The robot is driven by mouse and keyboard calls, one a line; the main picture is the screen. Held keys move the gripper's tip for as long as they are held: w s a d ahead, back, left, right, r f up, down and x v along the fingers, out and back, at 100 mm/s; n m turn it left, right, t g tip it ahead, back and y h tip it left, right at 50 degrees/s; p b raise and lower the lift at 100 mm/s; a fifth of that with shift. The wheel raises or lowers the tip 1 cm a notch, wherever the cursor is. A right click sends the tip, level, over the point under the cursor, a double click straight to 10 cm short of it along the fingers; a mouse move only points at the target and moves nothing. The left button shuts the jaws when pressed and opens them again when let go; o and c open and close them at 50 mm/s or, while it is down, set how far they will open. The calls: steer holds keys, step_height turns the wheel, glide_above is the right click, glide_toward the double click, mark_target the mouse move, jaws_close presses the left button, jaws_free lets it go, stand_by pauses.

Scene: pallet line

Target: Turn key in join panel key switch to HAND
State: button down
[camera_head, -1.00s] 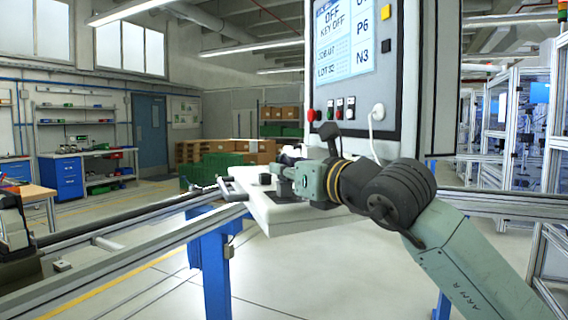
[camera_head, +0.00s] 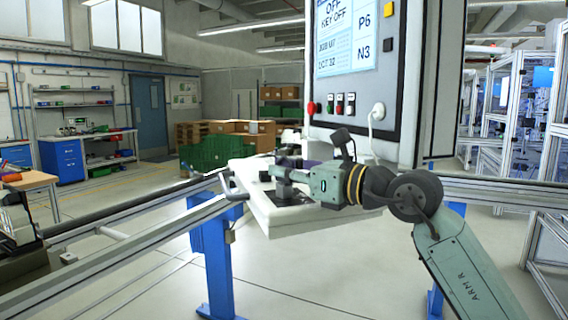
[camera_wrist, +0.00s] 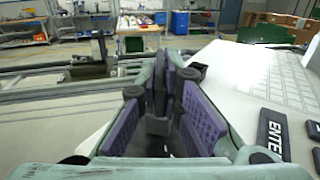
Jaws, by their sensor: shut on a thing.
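The join panel (camera_head: 405,100) is a grey upright cabinet whose screen (camera_head: 345,35) reads OFF, KEY OFF. A white console shelf (camera_head: 268,218) juts out below it; in the wrist view the shelf (camera_wrist: 232,68) carries keys, one marked ENTER (camera_wrist: 273,132). My gripper (camera_head: 284,176) is low over this shelf. In the wrist view its purple-padded fingers (camera_wrist: 158,112) are closed around a dark upright piece (camera_wrist: 174,80), which looks like the key.
A red button (camera_head: 311,108), small switches (camera_head: 339,104) and a plug with a white cable (camera_head: 378,112) sit on the panel above my arm. Metal rails (camera_head: 130,243) on blue legs (camera_head: 216,265) run beside the shelf. Green crates (camera_head: 215,153) stand farther back.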

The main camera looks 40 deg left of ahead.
steer(key=shift+r+n+g+p, duration=0.1)
steer(key=shift+n+g+p, duration=0.25)
steer(key=shift+g, duration=0.25)
steer(key=shift+n+g+p, duration=0.55)
steer(key=shift+g+p, duration=0.15)
steer(key=shift+g, duration=0.1)
steer(key=c, duration=2.2)
jaws_free()
steer(key=shift+n+g+h, duration=0.3)
steer(key=shift+n+g, duration=0.1)
steer(key=shift+g, duration=0.3)
steer(key=shift+o, duration=0.6)
steer(key=o, duration=0.4)
steer(key=shift+o, duration=0.2)
steer(key=o, duration=0.5)
steer(key=shift+c, duration=0.2)
